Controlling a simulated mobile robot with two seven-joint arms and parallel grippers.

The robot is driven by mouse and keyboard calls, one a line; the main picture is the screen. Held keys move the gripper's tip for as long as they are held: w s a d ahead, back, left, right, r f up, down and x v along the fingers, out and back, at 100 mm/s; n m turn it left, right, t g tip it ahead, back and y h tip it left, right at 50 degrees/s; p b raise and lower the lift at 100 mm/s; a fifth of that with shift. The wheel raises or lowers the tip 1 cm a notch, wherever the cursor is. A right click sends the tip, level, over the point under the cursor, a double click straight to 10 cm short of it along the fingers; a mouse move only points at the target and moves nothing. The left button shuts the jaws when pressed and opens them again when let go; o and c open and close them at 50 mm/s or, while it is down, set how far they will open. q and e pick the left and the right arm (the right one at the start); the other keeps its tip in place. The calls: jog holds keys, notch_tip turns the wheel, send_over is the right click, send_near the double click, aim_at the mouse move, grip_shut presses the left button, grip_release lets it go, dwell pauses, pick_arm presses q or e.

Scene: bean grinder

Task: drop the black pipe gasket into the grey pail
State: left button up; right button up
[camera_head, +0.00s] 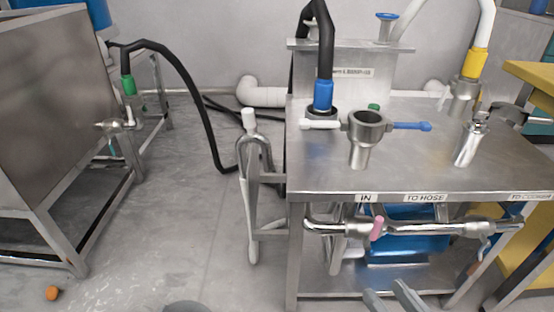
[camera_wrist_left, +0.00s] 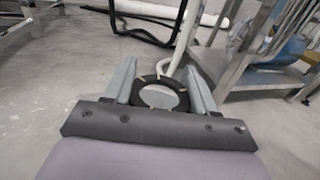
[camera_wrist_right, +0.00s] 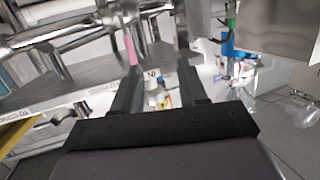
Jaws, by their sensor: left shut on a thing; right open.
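The black pipe gasket (camera_wrist_left: 182,98) is a flat dark ring between the fingers of my left gripper (camera_wrist_left: 160,76) in the left wrist view. That gripper is shut on it and holds it over the grey floor. My right gripper (camera_head: 386,288) is open and empty at the bottom of the head view, in front of the steel table. It also shows open in the right wrist view (camera_wrist_right: 157,68).
The steel table (camera_head: 440,175) carries hose fittings and a valve with a blue handle (camera_head: 412,126). Pipes run along its front. A large steel tank (camera_head: 60,110) stands at the left. An orange piece (camera_head: 52,293) lies on the floor.

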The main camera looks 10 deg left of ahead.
pick_arm(q)
jog(key=o, duration=1.1)
jog(key=s+a+p, duration=0.1)
jog(key=s, duration=0.6)
